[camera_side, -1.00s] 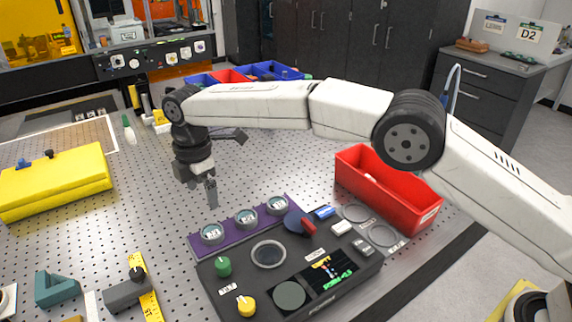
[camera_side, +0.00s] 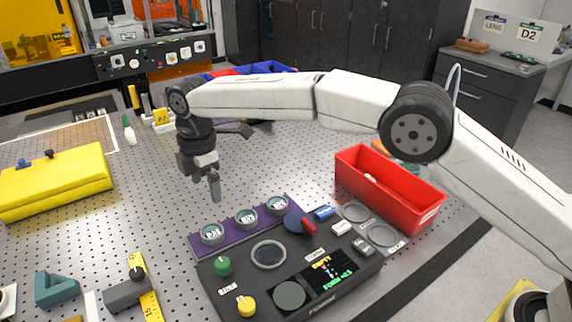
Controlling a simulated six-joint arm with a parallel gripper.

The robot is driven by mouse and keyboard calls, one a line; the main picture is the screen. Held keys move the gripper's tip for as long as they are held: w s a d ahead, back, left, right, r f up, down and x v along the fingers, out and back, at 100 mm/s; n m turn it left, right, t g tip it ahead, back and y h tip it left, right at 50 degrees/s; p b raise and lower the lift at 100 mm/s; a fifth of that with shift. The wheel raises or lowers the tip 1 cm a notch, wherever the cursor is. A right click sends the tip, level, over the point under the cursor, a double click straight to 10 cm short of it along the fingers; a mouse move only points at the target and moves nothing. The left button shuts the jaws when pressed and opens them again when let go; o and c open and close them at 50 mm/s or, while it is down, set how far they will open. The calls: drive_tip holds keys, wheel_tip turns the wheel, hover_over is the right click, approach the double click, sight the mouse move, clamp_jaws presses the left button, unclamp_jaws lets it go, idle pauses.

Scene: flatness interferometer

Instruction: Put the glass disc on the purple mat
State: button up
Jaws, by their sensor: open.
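The purple mat (camera_side: 229,227) is a narrow strip along the back left edge of a dark instrument. Three round glass discs in pale rims lie on it in a row: a left disc (camera_side: 212,234), a middle disc (camera_side: 246,219) and a right disc (camera_side: 277,206). Each has a small label, too small to read. My gripper (camera_side: 215,190) points down above the table, behind the left and middle discs in the picture. It is open, and I see nothing held in it. Its fingers overlap in this view, so the gap hardly shows.
A red bin (camera_side: 388,190) stands right. A yellow case (camera_side: 55,180) lies left. The perforated table (camera_side: 150,210) is clear around my gripper.

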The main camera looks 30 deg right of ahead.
drive_tip(key=s+d+f+m+t, duration=0.1)
drive_tip(key=s+d+m, duration=0.3)
drive_tip(key=d, duration=0.5)
drive_tip(key=s+d+m, duration=0.3)
drive_tip(key=d+m, duration=0.3)
drive_tip(key=d, duration=0.4)
drive_tip(key=s+d+f+m, duration=0.2)
drive_tip(key=s+d+m, duration=0.2)
drive_tip(key=s, duration=0.5)
drive_tip(key=s+d+f+m+t, duration=0.1)
drive_tip(key=s+d+f+m, duration=0.2)
drive_tip(key=s, duration=0.7)
drive_tip(key=d+m, duration=0.2)
drive_tip(key=d, duration=0.2)
drive_tip(key=shift+d+f+m+t, duration=0.25)
drive_tip(key=shift+d+m+t, duration=0.05)
drive_tip(key=shift+d, duration=0.1)
